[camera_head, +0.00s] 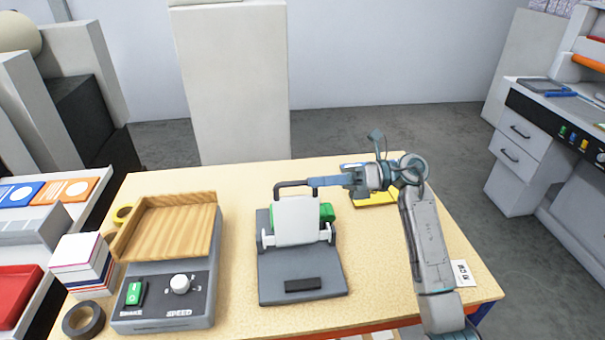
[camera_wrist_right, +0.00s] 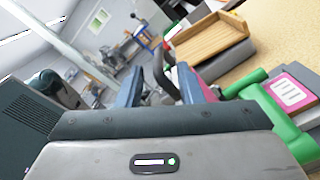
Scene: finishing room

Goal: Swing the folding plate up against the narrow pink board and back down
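The white folding plate (camera_head: 297,221) stands raised on a grey base (camera_head: 302,270), with a black handle (camera_head: 293,187) at its top. A green holder (camera_head: 327,213) shows behind its right edge. In the right wrist view, a pink board (camera_wrist_right: 294,92) with a white label stands by the green holder (camera_wrist_right: 262,105); the plate hides the board in the head view. My right gripper (camera_head: 316,182) reaches the handle's right end. Its blue fingers (camera_wrist_right: 160,84) are apart, with the black handle (camera_wrist_right: 163,70) between them; contact is unclear. My left gripper is out of view.
A grey machine (camera_head: 165,298) with a wooden tray (camera_head: 176,228) and speed knob stands left of the base. Tape rolls (camera_head: 84,319) and a stack of boxes (camera_head: 82,262) are farther left. A yellow item (camera_head: 374,199) lies behind my right arm. The table's right side is mostly clear.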

